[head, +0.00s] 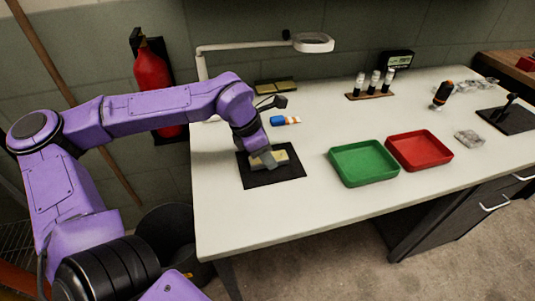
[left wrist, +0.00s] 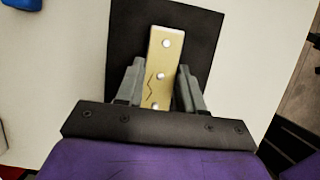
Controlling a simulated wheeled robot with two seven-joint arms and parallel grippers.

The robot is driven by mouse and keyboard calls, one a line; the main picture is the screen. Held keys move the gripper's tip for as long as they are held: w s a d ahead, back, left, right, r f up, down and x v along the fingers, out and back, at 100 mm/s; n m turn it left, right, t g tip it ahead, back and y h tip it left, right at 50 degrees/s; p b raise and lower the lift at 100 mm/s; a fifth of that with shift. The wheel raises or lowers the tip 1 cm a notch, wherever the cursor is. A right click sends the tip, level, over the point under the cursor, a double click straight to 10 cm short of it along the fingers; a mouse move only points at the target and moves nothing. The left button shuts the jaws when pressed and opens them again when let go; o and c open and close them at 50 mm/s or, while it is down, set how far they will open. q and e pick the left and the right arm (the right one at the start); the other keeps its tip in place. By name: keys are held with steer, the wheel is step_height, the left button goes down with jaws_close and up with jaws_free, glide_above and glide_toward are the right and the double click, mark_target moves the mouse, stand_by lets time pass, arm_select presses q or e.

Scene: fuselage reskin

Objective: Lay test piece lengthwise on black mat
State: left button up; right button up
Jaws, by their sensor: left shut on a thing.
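The test piece (left wrist: 163,58) is a tan-gold strip with three round silver rivets and a dark jagged crack line near its lower end. In the head view the test piece (head: 281,157) shows as a pale strip over the black mat (head: 289,174), partly hidden by the gripper. My left gripper (head: 268,162) points down at the mat, shut on the piece, with its fingers (left wrist: 161,86) on either side. In the left wrist view the piece runs roughly along the sides of the mat (left wrist: 205,32), slightly tilted. I cannot tell whether it touches the mat. My right gripper is not in view.
A blue-and-orange tube (head: 285,120) lies behind the mat. A green tray (head: 364,178) and a red tray (head: 420,163) stand to the right. A lamp arm (head: 245,46) rises at the back left. The white tabletop (head: 320,205) is clear in front.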

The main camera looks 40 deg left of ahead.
arm_select(q)
steer(key=o, duration=1)
steer(key=shift+o, duration=0.2)
steer(key=p+v, duration=0.1)
steer(key=v, duration=1.1)
steer(key=shift+r, duration=0.1)
